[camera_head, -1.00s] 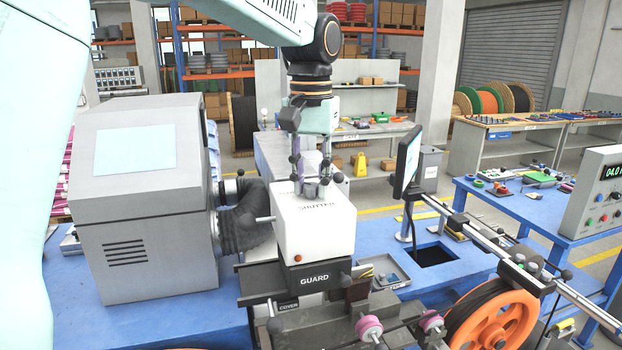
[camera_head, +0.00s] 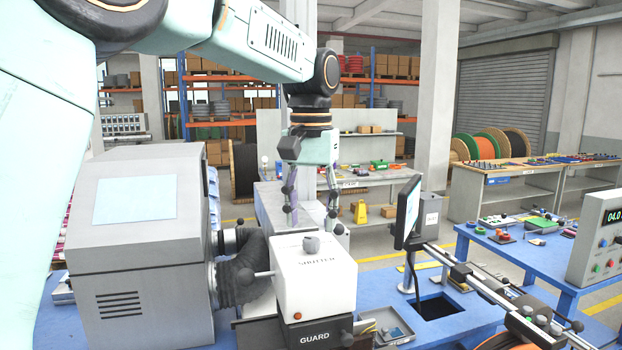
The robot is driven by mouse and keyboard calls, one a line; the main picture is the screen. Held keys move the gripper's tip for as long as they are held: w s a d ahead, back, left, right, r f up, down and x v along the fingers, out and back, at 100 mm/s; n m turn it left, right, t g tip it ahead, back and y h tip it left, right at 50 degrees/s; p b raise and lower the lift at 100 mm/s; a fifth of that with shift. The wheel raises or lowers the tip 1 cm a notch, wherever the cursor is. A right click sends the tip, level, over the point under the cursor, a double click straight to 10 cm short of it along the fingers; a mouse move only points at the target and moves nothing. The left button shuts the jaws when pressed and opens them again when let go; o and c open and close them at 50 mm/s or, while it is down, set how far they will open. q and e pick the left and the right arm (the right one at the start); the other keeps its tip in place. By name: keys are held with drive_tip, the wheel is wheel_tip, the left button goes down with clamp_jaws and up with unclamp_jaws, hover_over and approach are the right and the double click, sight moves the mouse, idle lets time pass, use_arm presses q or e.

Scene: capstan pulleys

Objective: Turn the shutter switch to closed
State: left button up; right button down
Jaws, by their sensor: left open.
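The knob's pointing direction is too small to tell. My left gripper (camera_head: 312,216) hangs pointing down, its fingers apart and empty, a little above the knob in the picture. Clear space shows between the fingertips and the knob, and nothing is held. My right gripper is not in view.
A grey machine housing (camera_head: 136,245) with a black bellows (camera_head: 240,272) stands left of the box. A dark screen on a stand (camera_head: 407,212) is close on the right. A small metal tray (camera_head: 383,324) lies beside the box. A control box with a display (camera_head: 598,240) stands far right.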

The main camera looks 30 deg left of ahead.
sight(312, 239)
use_arm(q)
wheel_tip(312, 239, up, 8)
drive_tip(key=shift+r, duration=0.2)
drive_tip(key=shift+d+f, duration=0.1)
idle(0.7)
